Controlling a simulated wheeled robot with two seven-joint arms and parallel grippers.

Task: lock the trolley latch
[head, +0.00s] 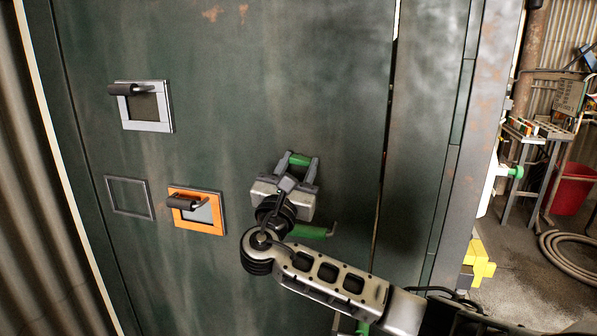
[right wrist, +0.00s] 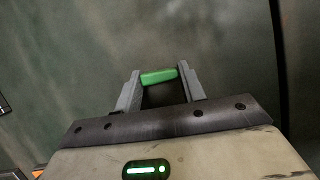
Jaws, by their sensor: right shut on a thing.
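My right gripper (head: 298,163) is in front of the dark green metal panel (head: 235,110). It is shut on a green handle (head: 299,158), whose short bar spans the gap between the two grey fingers. The right wrist view shows the same green handle (right wrist: 158,76) between the fingertips. What the handle is fixed to is hidden by the gripper. A second green lever (head: 310,232) with a bent end shows just below my wrist, partly covered by it. I cannot tell which green part is the trolley latch. My left gripper is not in view.
On the panel to the left are a grey-framed window (head: 148,126) with a black handle, an empty frame (head: 130,197) and an orange-framed window (head: 195,227). A vertical seam runs right of the gripper. Beyond the panel's right edge are a red bin (head: 573,188) and a coiled hose (head: 570,255).

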